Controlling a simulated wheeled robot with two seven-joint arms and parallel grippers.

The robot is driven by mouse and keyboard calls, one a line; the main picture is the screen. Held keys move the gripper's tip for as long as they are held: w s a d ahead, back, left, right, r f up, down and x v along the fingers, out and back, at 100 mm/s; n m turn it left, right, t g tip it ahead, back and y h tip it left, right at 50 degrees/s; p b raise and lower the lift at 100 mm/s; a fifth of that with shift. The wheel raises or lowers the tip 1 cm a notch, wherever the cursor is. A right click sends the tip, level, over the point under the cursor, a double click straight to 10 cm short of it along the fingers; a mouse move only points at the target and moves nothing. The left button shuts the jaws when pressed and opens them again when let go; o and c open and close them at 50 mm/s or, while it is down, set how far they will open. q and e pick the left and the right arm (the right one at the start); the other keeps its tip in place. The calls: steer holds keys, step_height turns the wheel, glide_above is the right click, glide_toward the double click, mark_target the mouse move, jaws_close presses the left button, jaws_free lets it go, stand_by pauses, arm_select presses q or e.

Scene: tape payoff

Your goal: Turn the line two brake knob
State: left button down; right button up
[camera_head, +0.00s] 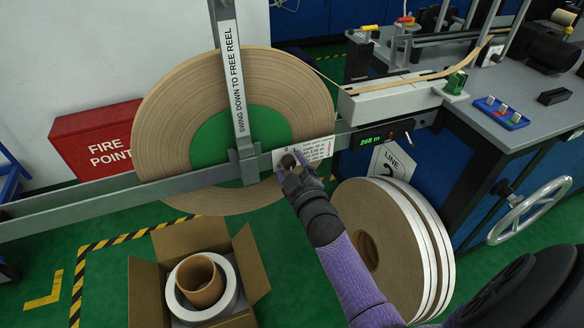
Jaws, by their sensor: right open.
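The line two brake knob (288,160) is a small dark round knob at the left end of a white printed label plate (317,149) on the grey rail. My right gripper (291,168) reaches up from the lower right on a purple arm. Its open fingers are at the knob and partly cover it. I cannot tell whether they touch it. My left gripper is not in view.
A large tape reel (170,130) stands behind the rail, crossed by an upright arm (232,75) marked "SWING DOWN TO FREE REEL". An open cardboard box (150,290) is on the floor. A handwheel (530,210) is at right.

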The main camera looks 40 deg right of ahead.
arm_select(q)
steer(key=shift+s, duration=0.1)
arm_select(e)
steer(key=shift+s, duration=0.35)
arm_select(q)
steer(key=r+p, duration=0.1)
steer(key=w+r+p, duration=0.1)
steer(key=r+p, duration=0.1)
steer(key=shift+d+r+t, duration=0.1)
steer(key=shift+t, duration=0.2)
arm_select(e)
steer(key=v, duration=0.9)
steer(key=shift+a, duration=0.15)
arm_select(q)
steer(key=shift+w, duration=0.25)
arm_select(e)
steer(key=shift+s, duration=0.1)
